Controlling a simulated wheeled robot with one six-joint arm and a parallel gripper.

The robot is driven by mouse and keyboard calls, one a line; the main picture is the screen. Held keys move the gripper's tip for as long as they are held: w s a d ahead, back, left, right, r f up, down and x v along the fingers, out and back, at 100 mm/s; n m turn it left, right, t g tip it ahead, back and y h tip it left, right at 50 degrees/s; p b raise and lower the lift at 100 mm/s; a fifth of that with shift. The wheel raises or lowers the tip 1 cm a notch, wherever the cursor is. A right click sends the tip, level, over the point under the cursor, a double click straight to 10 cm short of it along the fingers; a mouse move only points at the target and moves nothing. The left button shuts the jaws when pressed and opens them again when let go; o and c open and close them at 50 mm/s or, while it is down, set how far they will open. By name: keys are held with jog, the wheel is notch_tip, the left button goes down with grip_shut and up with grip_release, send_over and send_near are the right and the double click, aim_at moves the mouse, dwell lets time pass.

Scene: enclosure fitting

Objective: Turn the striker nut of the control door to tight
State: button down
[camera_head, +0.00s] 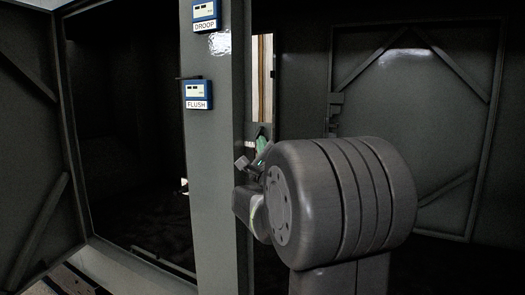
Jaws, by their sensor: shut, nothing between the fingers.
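My gripper (243,165) shows only in small part beside the central post, at the left of my thick grey wrist. Its fingers look shut, with nothing seen between them. The striker nut cannot be made out; my wrist hides much of the post's right side. A small pale and green patch (262,141) shows just above my wrist. A grey braced door (415,120) stands at the right, with a small latch-like fitting (335,105) on its left edge. Another braced door (30,130) stands open at the far left. No label tells which is the control door.
The grey central post (213,150) carries two blue gauges, labelled DROOP (205,14) and FLUSH (196,95). A crumpled silvery patch (220,43) is on the post. A dark open compartment (125,120) lies left of it. A narrow bright gap (262,80) shows to its right.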

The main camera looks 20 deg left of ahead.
jog(key=shift+a+f+m+t+b, duration=0.1)
jog(key=shift+f+m+t+b, duration=0.25)
jog(key=shift+b, duration=0.75)
jog(key=m+t+h+b, duration=0.2)
jog(key=m+h+b, duration=0.1)
jog(key=m+b, duration=0.1)
jog(key=a+m+t+h+b, duration=0.1)
jog(key=m+t+h+b, duration=0.1)
jog(key=m+b, duration=0.3)
jog(key=a+m+t+h+b, duration=0.1)
jog(key=m+t+h+b, duration=0.1)
jog(key=m+h+b, duration=0.2)
jog(key=shift+w+a+f+m+h+b, duration=0.25)
jog(key=shift+h+b, duration=0.35)
jog(key=shift+b, duration=0.9)
jog(key=shift+a+r+b, duration=0.1)
jog(key=shift+r+b, duration=0.15)
jog(key=shift+b, duration=0.45)
jog(key=shift+a+r+b, duration=0.2)
jog(key=shift+a+b, duration=0.05)
jog(key=shift+b, duration=0.25)
jog(key=shift+f, duration=0.15)
